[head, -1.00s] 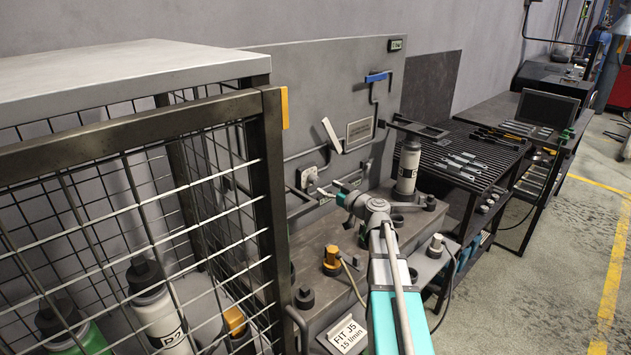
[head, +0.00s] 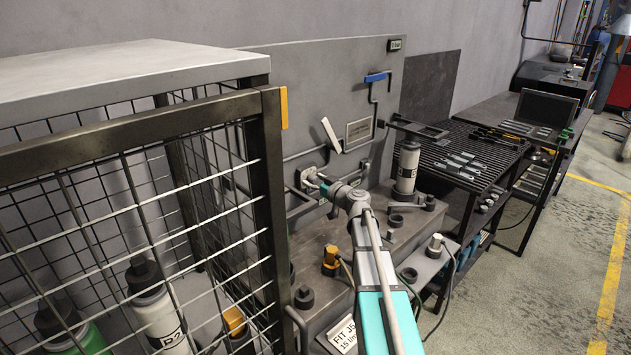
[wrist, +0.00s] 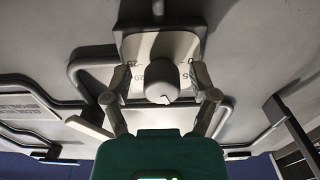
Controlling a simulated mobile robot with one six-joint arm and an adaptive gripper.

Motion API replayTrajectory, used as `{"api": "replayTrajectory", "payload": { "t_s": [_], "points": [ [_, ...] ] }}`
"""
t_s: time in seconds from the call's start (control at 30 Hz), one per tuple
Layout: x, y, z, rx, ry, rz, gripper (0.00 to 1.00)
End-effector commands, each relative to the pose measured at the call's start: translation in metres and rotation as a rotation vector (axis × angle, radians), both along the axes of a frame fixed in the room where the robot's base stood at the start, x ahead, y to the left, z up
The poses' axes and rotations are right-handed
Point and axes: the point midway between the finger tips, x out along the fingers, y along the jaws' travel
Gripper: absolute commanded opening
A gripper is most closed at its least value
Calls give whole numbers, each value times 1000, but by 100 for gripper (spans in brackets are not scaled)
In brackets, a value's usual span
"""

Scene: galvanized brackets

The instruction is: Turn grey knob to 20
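The grey knob (wrist: 161,80) sits at the centre of a pale square dial plate (wrist: 160,45) in the wrist view. Printed numbers show beside it, including what looks like 20 at its left and 5 at its right. A small white mark shows on the knob's lower edge; its exact reading is unclear. My gripper (wrist: 160,84) is open, with one finger on each side of the knob and visible gaps between. In the head view, my gripper (head: 320,184) is at the dial plate (head: 308,177) on the wall panel, mostly hiding the knob.
Pipes run along the panel near a white lever (head: 331,135) and a blue-handled valve (head: 377,78). A mesh cage (head: 264,190) stands close on the left.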

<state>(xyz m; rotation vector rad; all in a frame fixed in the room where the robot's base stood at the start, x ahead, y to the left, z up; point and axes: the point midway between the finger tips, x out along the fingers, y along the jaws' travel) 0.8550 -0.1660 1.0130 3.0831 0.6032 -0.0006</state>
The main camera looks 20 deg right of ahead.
Motion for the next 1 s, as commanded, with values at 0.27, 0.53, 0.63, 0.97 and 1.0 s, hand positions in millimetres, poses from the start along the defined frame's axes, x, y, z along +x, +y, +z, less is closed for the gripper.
{"api": "replayTrajectory", "payload": {
  "t_s": [0.27, 0.53, 0.63, 0.97, 1.0],
  "points": [
    [0, 0, 0, 0, 0, 0, 16],
    [0, -4, 0, 5, 2, -4, 0],
    [0, -3, 0, 16, 5, -6, 0],
    [1, -3, 0, 139, 56, -6, 0],
    [1, -3, 0, 165, 65, -6, 0]
  ]
}}
